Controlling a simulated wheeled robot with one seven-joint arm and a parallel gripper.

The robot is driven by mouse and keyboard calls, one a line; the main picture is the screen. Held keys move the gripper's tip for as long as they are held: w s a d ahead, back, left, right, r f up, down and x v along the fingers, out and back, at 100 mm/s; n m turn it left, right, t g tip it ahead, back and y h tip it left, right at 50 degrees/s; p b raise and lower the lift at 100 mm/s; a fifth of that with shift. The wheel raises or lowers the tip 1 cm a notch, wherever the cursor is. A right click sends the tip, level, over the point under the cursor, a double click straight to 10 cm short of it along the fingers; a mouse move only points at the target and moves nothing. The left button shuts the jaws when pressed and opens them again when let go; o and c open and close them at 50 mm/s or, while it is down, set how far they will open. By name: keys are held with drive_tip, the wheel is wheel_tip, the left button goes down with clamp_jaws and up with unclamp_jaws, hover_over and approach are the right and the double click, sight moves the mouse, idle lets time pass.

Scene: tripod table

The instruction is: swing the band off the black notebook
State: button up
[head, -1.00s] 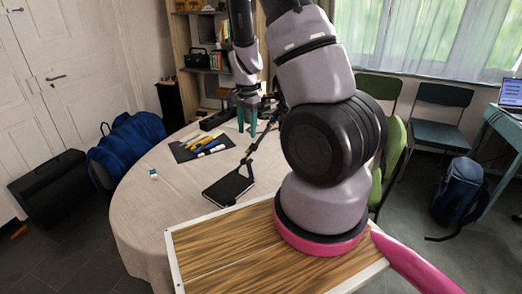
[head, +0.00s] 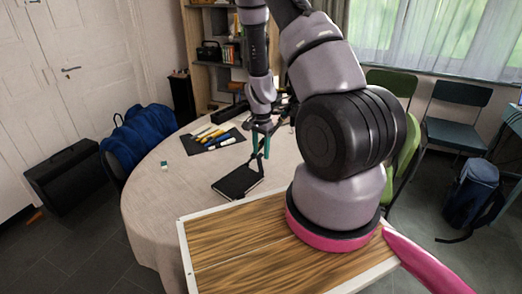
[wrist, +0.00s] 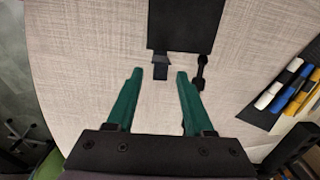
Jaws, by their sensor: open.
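The black notebook (head: 238,182) lies flat on the round table near its front. In the wrist view the notebook (wrist: 186,24) is at the top centre, just beyond the fingertips. A short black tab, apparently the band's end (wrist: 160,68), sticks out from its near edge and shows in the gap between the fingertips. My gripper (wrist: 158,74) is open, its two green fingers pointing at the notebook. In the head view my gripper (head: 261,155) is just behind the notebook. Whether a finger touches the band cannot be told.
A black mat (head: 228,144) with several pens and markers lies to the left at the back. A small green and white block (head: 164,165) is at the left. The cloth between is clear.

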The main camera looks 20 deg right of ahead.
clamp_jaws()
drive_tip(key=shift+g+y, duration=0.4)
drive_tip(key=shift+y, duration=0.3)
drive_tip(key=shift+w+d+f, duration=0.6)
drive_tip(key=shift+d+f, duration=0.05)
drive_tip(key=shift+d, duration=0.6)
drive_tip(key=shift+w+d+f, duration=0.6)
drive_tip(key=shift+d, duration=0.7)
drive_tip(key=shift+w+d+f, duration=0.6)
drive_tip(key=shift+d+f, duration=0.05)
drive_tip(key=shift+d, duration=0.6)
